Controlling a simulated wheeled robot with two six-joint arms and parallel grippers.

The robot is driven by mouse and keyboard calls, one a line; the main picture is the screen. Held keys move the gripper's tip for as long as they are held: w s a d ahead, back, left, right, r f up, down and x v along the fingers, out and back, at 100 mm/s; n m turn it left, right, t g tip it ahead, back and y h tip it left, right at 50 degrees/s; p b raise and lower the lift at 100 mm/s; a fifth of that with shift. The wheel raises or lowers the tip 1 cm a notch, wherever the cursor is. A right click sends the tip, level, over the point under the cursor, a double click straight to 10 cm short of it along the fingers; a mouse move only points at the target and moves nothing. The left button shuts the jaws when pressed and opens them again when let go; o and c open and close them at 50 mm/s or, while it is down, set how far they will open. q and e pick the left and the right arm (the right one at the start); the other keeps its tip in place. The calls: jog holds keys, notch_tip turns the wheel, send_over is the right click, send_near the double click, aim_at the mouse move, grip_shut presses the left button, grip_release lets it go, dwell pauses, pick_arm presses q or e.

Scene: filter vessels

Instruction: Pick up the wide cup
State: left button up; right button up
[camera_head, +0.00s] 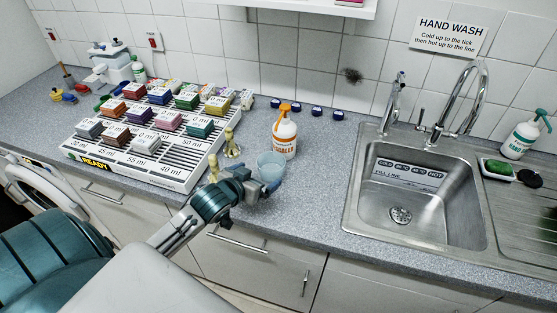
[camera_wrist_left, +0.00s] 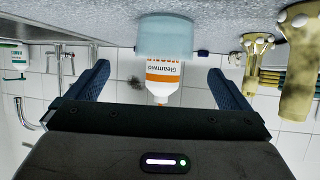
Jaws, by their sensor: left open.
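The wide cup (camera_head: 270,166) is a translucent pale blue cup standing upright on the grey speckled counter, near its front edge. My left gripper (camera_head: 252,184) is just in front of it, low over the counter's front edge, with open jaws. In the left wrist view, which is upside down, the cup (camera_wrist_left: 165,37) lies ahead, centred between the two spread blue fingers of the gripper (camera_wrist_left: 159,71). The cup appears to be beyond the fingertips, with nothing gripped. My right gripper is in neither view.
A white bottle with an orange pump (camera_head: 284,135) stands right behind the cup. Brass-coloured pieces (camera_head: 231,143) stand left of it, beside a rack (camera_head: 135,178) of coloured blocks. A steel sink (camera_head: 400,210) lies to the right. The counter between cup and sink is clear.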

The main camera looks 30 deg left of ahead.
aim_at(278, 161)
pick_arm(q)
jog(key=x, duration=0.2)
jog(key=shift+w+p, duration=0.3)
jog(key=shift+w, duration=0.05)
jog(key=shift+w+f, duration=0.3)
jog(key=shift+w, duration=0.35)
jog(key=shift+w+f, duration=0.15)
jog(key=shift+w, duration=0.05)
jog(key=shift+w+a+f+p, duration=0.1)
jog(key=shift+w+p, duration=0.25)
jog(key=shift+p, duration=0.1)
jog(key=x, duration=0.1)
jog(key=p+x, duration=0.2)
jog(key=x, duration=0.1)
jog(key=shift+a, duration=0.3)
jog(key=shift+w+f, duration=0.25)
jog(key=shift+w, duration=0.1)
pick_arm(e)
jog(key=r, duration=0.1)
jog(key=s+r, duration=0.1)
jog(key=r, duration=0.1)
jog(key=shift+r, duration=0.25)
